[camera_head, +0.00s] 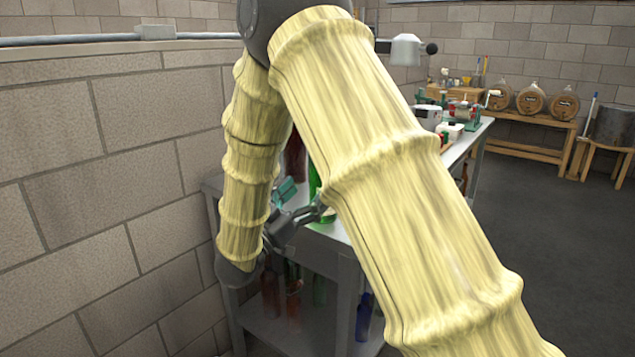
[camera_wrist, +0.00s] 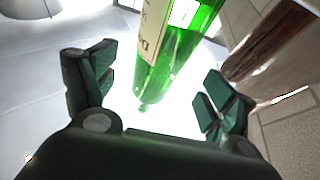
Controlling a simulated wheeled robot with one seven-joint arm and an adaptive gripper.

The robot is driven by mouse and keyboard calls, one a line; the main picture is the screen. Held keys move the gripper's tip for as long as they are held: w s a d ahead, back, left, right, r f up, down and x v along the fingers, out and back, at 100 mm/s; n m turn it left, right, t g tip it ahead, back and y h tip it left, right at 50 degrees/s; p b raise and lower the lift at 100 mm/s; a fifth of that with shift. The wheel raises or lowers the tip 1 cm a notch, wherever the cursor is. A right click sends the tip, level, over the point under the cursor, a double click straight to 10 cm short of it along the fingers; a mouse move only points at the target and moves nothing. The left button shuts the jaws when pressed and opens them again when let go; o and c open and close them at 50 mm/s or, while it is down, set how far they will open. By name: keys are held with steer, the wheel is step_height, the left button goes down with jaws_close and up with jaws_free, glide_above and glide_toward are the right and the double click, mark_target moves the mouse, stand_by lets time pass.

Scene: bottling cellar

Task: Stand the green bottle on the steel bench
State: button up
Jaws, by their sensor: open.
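The green bottle (camera_head: 314,178) shows in the head view as a strip beside my arm, over the end of the steel bench (camera_head: 213,187); my arm hides much of it. It looks about upright there, but its base is not clear. In the wrist view the green bottle (camera_wrist: 178,45) has a pale label and lies across the upper middle, its narrow end between the fingers. My gripper (camera_head: 303,203) is open at the bottle. In the wrist view both dark green finger pads of my gripper (camera_wrist: 157,91) stand apart from the glass.
A dark red-brown bottle (camera_head: 295,158) stands close behind, and a brown one fills the wrist view's right side (camera_wrist: 268,50). Several bottles (camera_head: 270,293) stand on the lower shelf. A brick wall (camera_head: 120,180) is close on the left. Equipment (camera_head: 452,132) occupies the bench's far end.

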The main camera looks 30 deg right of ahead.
steer(key=shift+v, duration=2.35)
